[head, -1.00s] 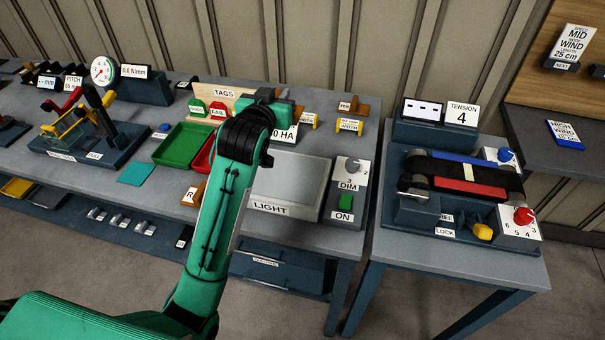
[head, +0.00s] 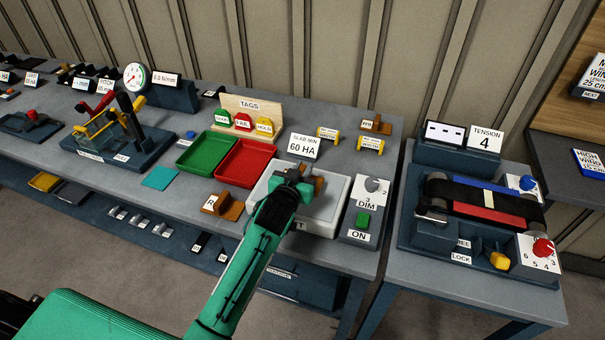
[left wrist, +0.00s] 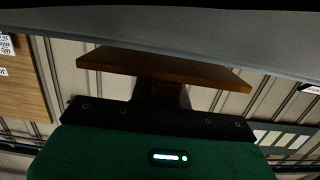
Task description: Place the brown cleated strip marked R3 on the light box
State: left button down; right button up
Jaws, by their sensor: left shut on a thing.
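My left gripper (head: 304,181) is over the pale light box (head: 328,206), in the head view. It is shut on a brown strip (head: 319,184), mostly hidden behind the gripper there. In the left wrist view the held brown strip (left wrist: 165,68) shows as a flat plate on a narrower stem, with no mark readable. I cannot tell whether it touches the box. Another brown piece (head: 232,210) with a white label starting with R lies left of the light box. A third brown piece (head: 383,128) with a small, unclear label lies at the back right. My right gripper is not in view.
The red tray (head: 246,162) and green tray (head: 207,152) stand left of the light box. A SLAB MIN 60 HA sign (head: 304,146) stands behind it. The dimmer block (head: 362,212) with a green switch adjoins its right side. The belt press (head: 480,215) stands on a separate table at right.

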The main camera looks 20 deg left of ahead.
pick_arm(q)
jog(key=shift+f, duration=0.9)
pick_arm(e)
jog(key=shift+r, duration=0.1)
pick_arm(q)
jog(key=shift+f, duration=0.15)
jog(key=c, duration=1.3)
grip_release()
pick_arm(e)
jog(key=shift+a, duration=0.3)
